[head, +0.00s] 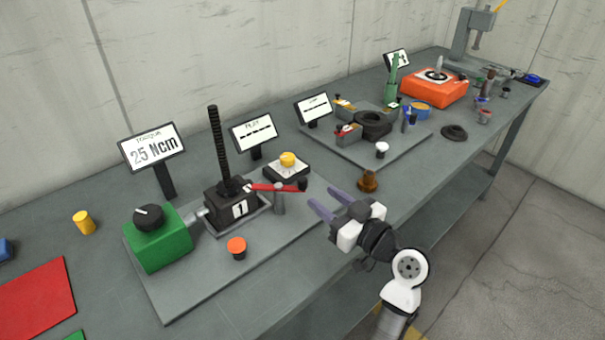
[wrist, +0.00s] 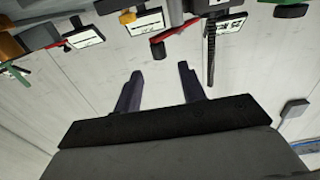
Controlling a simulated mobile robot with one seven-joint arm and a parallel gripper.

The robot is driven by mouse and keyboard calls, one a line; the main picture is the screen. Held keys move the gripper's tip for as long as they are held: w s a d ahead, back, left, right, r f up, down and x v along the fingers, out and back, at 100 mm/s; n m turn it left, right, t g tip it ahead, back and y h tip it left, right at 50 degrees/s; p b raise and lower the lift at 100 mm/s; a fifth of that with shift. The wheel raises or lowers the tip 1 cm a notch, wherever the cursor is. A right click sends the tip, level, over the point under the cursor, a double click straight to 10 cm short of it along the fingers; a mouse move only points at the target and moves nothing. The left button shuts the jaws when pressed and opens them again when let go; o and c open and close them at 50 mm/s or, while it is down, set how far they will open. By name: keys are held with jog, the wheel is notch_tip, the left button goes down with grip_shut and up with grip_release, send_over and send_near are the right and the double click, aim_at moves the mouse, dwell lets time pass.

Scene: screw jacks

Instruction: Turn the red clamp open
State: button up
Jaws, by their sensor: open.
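The red clamp (head: 275,187) is a red lever with a dark knob at its right end, on a grey post beside the black screw jack (head: 232,208). In the wrist view, which looks upside down, the red clamp (wrist: 178,29) shows at the top, its dark end beyond the fingertips. My gripper (head: 320,197) is open and empty, to the right of the lever's knob and apart from it. In the wrist view the two fingers of my gripper (wrist: 159,70) stand apart with nothing between them. The jack's threaded rod (wrist: 211,55) also shows there.
A green box with a black dial (head: 160,235), an orange button (head: 237,247) and a yellow button (head: 288,159) stand around the jack. Display signs (head: 253,131) stand behind. A brown knob (head: 368,181) sits near the bench's front edge, by my gripper. A second fixture (head: 375,124) lies farther right.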

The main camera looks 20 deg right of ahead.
aim_at(305, 184)
jog(key=p+x, duration=0.3)
jog(key=x, duration=0.5)
jog(key=shift+w, duration=0.2)
jog(key=shift+a, duration=0.1)
grip_shut()
